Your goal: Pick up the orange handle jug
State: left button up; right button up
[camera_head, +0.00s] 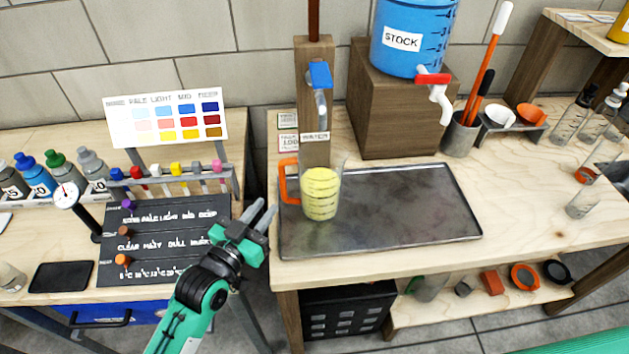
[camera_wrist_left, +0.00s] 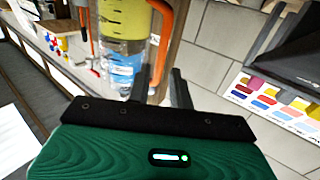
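The orange handle jug (camera_head: 321,190) is a clear jug with yellow liquid and dark level marks. It stands upright on the left end of the dark metal tray (camera_head: 400,215), its orange handle (camera_head: 287,182) facing left. My left gripper (camera_head: 264,214) is open and empty, apart from the jug, to the left of and a little below the handle in the head view. In the left wrist view, the jug (camera_wrist_left: 122,62) and its orange handle (camera_wrist_left: 164,40) show beyond the two open fingers (camera_wrist_left: 161,88). A dark grey shape (camera_head: 618,174) is cut off at the right edge; I cannot tell whether it is my right gripper.
A wooden post with a blue-handled tap (camera_head: 320,76) rises just behind the jug. The blue stock tank (camera_head: 410,35) stands on a wooden block (camera_head: 402,115) behind the tray. A colour chart (camera_head: 166,118) stands on the left bench. The tray's right part is clear.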

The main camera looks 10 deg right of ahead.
aim_at(281, 185)
pick_arm(q)
jog(key=x, duration=0.3)
jog(key=shift+w+d, duration=0.15)
jog(key=shift+w, duration=0.1)
jog(key=shift+w+d+r, duration=0.15)
jog(key=shift+w+d, duration=0.1)
jog(key=shift+w, duration=0.2)
jog(key=p+x, duration=0.1)
jog(key=x, duration=0.2)
jog(key=shift+w+d, duration=0.1)
jog(key=shift+w, duration=0.25)
jog(key=shift+w+d, duration=0.2)
jog(key=shift+w, duration=0.05)
pick_arm(e)
jog(key=shift+s+d, duration=0.15)
jog(key=shift+s, duration=0.4)
jog(key=shift+s+d, duration=0.15)
jog(key=shift+s, duration=0.35)
pick_arm(q)
jog(key=shift+c, duration=0.2)
jog(key=c, duration=0.4)
grip_shut()
pick_arm(e)
jog(key=shift+w+a+r, duration=0.15)
jog(key=shift+w+a, duration=0.15)
jog(key=shift+w, duration=0.05)
jog(key=shift+s+d, duration=0.1)
jog(key=shift+s, duration=0.1)
